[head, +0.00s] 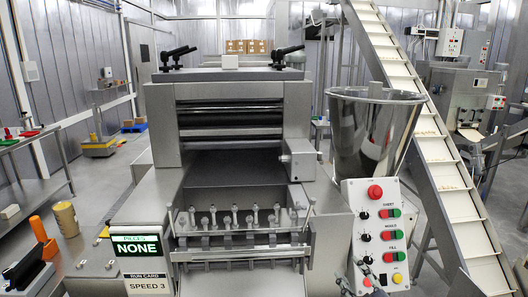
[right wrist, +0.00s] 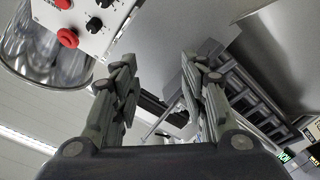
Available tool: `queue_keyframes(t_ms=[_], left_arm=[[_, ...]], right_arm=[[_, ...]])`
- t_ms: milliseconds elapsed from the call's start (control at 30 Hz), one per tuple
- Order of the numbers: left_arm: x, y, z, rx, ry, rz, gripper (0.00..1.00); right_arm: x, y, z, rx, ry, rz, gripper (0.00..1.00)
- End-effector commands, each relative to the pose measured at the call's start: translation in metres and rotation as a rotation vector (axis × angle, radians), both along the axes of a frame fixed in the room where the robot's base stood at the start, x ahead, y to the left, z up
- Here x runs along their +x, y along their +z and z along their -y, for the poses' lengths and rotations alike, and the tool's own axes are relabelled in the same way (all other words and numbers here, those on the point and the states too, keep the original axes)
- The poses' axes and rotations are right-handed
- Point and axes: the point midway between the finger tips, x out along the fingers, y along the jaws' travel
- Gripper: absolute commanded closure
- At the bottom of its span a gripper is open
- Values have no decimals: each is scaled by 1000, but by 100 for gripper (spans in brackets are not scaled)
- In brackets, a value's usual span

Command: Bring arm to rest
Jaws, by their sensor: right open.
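My right gripper (head: 357,273) shows low in the head view, in front of the lower part of the control panel (head: 376,232) with its red, green and black controls. In the right wrist view the two fingers of my right gripper (right wrist: 158,70) stand apart with nothing held between them. The grey pasta machine (head: 230,150) lies beyond. The panel also shows tilted at the top left of the wrist view (right wrist: 95,18). I do not see my left gripper.
A steel hopper (head: 365,135) stands above the panel, beside a sloping conveyor (head: 440,150). At the left are a display reading NONE (head: 137,246), a SPEED 3 card (head: 147,285), an orange-handled tool (head: 42,235) and a tan container (head: 65,218).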

Motion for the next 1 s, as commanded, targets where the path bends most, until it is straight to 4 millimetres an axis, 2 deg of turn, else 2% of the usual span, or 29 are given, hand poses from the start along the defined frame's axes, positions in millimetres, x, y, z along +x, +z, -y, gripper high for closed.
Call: queue_keyframes(t_ms=[33,167,300,433,600,867,900,1000], left_arm=[[1,0,0,0,0,2,100],[3,0,0,-1,0,5,100],[4,0,0,0,1,6,100],[4,0,0,-1,1,7,100],[4,0,0,0,2,6,100],[4,0,-1,0,3,6,100],[4,-1,-1,0,3,6,100],[3,-2,-1,1,3,5,100]], right_arm=[[-19,-18,-2,56,-52,-70,60],[-71,-62,1,170,-196,-277,60],[-143,-107,1,269,-322,-532,60],[-207,-134,-4,326,-397,-741,60],[-273,-150,-12,370,-448,-946,60],[-357,-155,-25,412,-485,-1194,60],[-360,-161,-26,411,-487,-1213,60],[-353,-183,-26,405,-488,-1215,60]])
